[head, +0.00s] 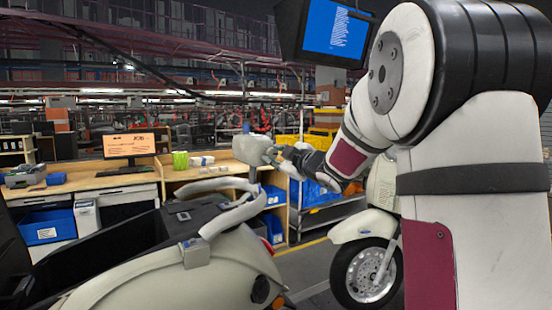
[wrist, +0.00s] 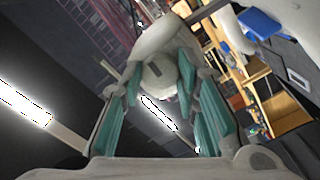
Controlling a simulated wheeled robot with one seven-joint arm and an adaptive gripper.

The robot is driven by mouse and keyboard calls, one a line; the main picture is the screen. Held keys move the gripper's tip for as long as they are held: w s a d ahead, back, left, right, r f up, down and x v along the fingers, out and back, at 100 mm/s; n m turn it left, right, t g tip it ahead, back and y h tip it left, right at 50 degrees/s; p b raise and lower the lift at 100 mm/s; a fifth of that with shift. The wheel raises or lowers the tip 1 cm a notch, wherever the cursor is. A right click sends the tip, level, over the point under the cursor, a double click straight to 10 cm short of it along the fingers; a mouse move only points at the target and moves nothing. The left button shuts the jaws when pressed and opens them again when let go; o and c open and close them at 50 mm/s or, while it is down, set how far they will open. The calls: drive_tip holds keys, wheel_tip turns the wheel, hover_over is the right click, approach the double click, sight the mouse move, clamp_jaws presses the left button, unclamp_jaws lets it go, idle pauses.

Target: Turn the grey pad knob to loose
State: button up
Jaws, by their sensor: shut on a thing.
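The grey pad knob (wrist: 160,74) is round and pale grey with a small dark mark on its face, in the middle of the wrist view. My gripper (wrist: 160,82) has its teal-padded fingers on both sides of the knob and is shut on it. In the head view my gripper (head: 274,153) reaches from the right to a grey rounded housing (head: 249,147). The knob itself is too small and covered by the fingers to make out there. I cannot tell which setting the mark shows.
A cream scooter body (head: 160,275) with a pale grab rail (head: 235,213) fills the lower left. A second scooter's wheel (head: 366,272) stands at the right. Behind are a wooden workbench (head: 180,180) with a monitor (head: 129,145), and blue bins (head: 316,192).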

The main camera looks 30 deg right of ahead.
drive_tip(key=o, duration=1.2)
drive_tip(key=shift+c, duration=0.2)
drive_tip(key=s, duration=1.2)
drive_tip(key=s+a+f+m+g, duration=0.3)
drive_tip(key=s+a+f+g, duration=0.1)
drive_tip(key=s+a, duration=0.3)
drive_tip(key=s+a+f+m+g, duration=0.4)
drive_tip(key=s+a+f, duration=0.3)
drive_tip(key=s, duration=0.5)
drive_tip(key=s+a+f+m+g, duration=0.3)
drive_tip(key=s+a+f+g, duration=0.2)
drive_tip(key=s, duration=0.5)
drive_tip(key=a+f, duration=0.1)
drive_tip(key=a, duration=0.1)
drive_tip(key=shift+a+f+g, duration=0.25)
drive_tip(key=shift+a+g, duration=0.05)
